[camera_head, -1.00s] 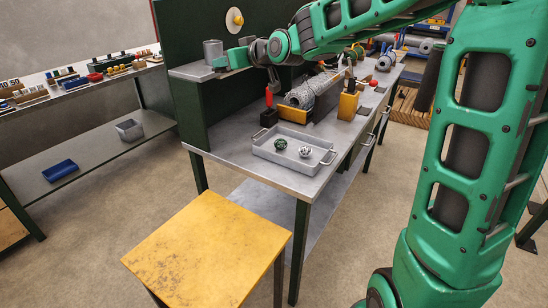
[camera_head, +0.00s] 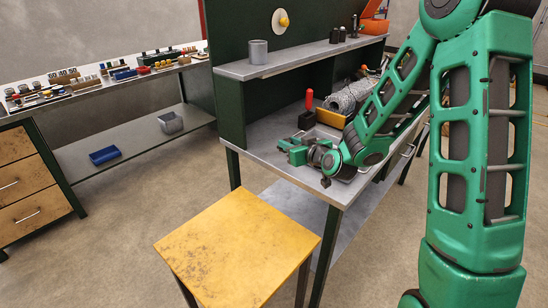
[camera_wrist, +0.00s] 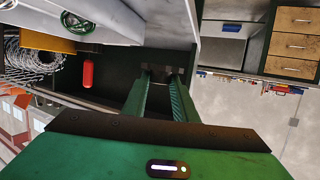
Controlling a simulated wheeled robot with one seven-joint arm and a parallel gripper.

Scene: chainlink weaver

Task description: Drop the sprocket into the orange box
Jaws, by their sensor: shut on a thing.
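My gripper (camera_head: 288,146) is low over the left part of the workbench, pointing left. In the wrist view its two green fingers (camera_wrist: 162,76) are close together around a small dark thing at their tips. I take this as the sprocket, but its shape is too dark to make out. My arm mostly hides the tray in the head view.
A grey cup (camera_head: 258,51) and dark small items (camera_head: 336,36) stand on the upper shelf (camera_head: 300,60). A red-handled tool (camera_head: 309,99) and a wire-mesh roll (camera_head: 345,100) are behind my gripper. A yellow stool (camera_head: 235,245) stands in front of the bench.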

